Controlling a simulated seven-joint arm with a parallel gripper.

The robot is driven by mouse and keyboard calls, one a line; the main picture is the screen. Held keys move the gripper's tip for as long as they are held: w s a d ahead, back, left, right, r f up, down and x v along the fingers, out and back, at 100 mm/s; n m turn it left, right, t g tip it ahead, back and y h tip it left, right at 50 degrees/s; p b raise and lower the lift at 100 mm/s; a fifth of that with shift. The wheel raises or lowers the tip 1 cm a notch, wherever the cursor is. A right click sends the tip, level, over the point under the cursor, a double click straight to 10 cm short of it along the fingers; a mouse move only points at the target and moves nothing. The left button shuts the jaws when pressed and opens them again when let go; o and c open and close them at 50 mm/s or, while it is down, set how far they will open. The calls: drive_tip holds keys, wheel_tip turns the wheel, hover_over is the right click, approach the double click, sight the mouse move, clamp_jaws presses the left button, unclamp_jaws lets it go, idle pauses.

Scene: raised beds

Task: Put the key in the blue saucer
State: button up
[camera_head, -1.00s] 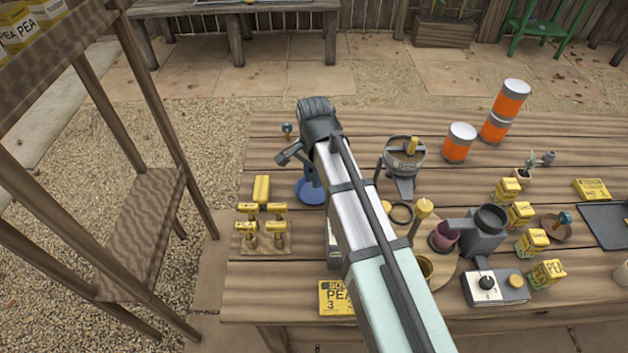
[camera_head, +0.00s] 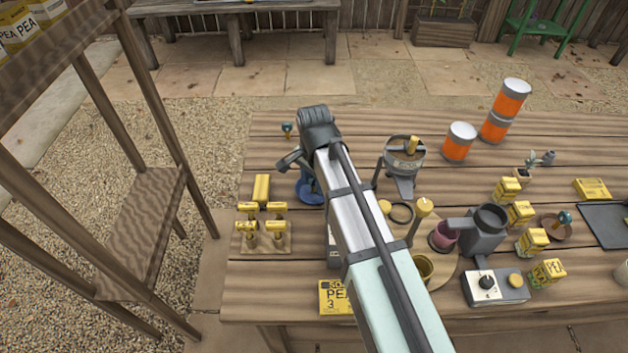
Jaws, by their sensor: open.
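The blue saucer (camera_head: 309,191) lies on the wooden table, left of my arm, which hides part of it. I cannot make out a key for certain. A small teal-topped item (camera_head: 287,128) stands near the table's far left edge, and a similar one (camera_head: 565,217) is at a brown saucer on the right; both are too small to identify. My arm reaches from the bottom to the far left part of the table, its dark end joint above the saucer's far side.
Yellow blocks on a small board (camera_head: 264,247) stand left of the arm. Right of it are a grinder-like stand (camera_head: 404,160), a round wooden board (camera_head: 446,262), a grey machine (camera_head: 485,232), orange cans (camera_head: 459,143) and several yellow packets. A wooden shelf (camera_head: 140,225) stands off the table's left side.

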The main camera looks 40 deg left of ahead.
drive_tip(key=shift+r, duration=0.1)
wheel_tip(320, 180, up, 12)
idle(0.7)
